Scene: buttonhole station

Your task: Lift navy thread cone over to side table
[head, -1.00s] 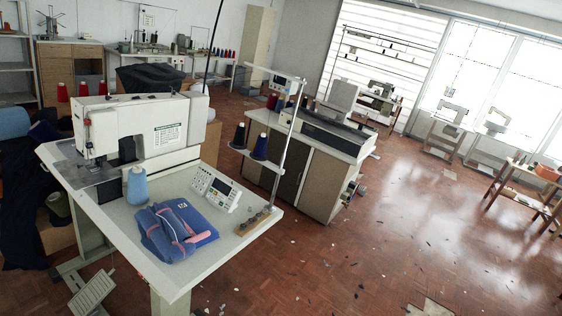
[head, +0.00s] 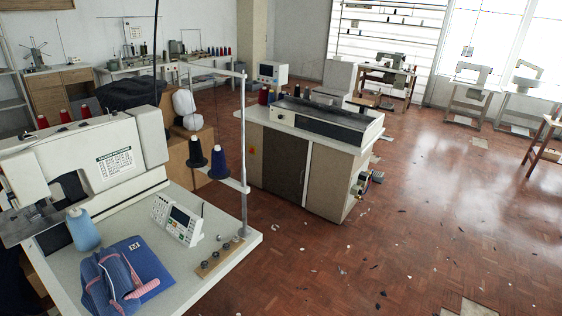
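A navy thread cone (head: 219,165) sits on the arm of the thread stand (head: 243,150) at the back edge of the sewing table. A darker, nearly black cone (head: 196,154) sits beside it on its left. A wooden table (head: 545,147) is cut off at the right edge; I cannot tell whether it is the side table. My gripper is not in view.
The sewing machine (head: 80,165), light blue cone (head: 83,230), control panel (head: 178,219) and folded blue cloth (head: 122,278) are on the sewing table. A cabinet bench (head: 300,163) stands behind. The floor (head: 440,230) on the right is mostly open, with scattered scraps.

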